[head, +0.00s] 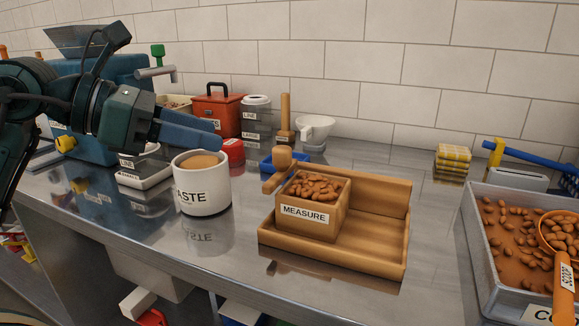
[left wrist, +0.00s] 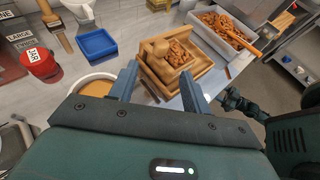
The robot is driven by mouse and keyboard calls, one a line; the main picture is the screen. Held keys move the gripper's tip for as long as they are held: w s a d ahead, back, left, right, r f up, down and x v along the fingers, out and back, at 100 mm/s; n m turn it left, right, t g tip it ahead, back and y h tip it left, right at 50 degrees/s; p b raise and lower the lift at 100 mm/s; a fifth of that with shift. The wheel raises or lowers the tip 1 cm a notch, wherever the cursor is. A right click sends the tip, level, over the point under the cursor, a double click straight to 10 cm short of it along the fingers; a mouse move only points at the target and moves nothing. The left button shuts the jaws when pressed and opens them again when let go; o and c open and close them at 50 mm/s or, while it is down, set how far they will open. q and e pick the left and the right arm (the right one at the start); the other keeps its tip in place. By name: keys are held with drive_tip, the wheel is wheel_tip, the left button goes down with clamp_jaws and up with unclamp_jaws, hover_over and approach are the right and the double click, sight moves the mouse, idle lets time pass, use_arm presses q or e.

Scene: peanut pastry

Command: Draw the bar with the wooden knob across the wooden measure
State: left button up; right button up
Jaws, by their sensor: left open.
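The wooden measure (head: 304,222) is a square, labelled box heaped with brown nuts, standing in a wooden tray (head: 377,250). A short wooden bar (head: 270,184) with a round knob (head: 283,157) lies along the measure's left side. I cannot tell whether it rests on the rim. In the left wrist view the knob (left wrist: 158,47) and the nut-filled measure (left wrist: 180,54) show beyond my fingers. My left gripper (head: 212,136) is open and empty, above and behind the white paste cup, left of the knob. My right gripper's fingers do not show.
The white paste cup (head: 201,198) stands left of the tray, below my left gripper. A blue dish (head: 270,163) and a red jar (head: 233,152) are behind. A grey tray of nuts (head: 473,215) with an orange scoop (head: 563,280) is at right. The counter between the trays is clear.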

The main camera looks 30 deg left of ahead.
sight(282, 147)
use_arm(q)
drive_tip(key=p+x, duration=0.2)
drive_tip(key=x, duration=0.4)
drive_tip(key=shift+w+d+p, duration=0.2)
drive_tip(key=shift+d+p, duration=0.1)
drive_tip(key=shift+d, duration=0.1)
drive_tip(key=p+x, duration=0.2)
drive_tip(key=x, duration=0.1)
drive_tip(key=shift+r, duration=0.1)
drive_tip(key=shift+f+p+x, duration=0.2)
drive_tip(key=shift+p+x, duration=0.35)
drive_tip(key=shift+x, duration=0.9)
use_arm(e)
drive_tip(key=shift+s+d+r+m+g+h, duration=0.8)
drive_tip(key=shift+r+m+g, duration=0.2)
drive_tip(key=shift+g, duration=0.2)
use_arm(q)
clamp_jaws()
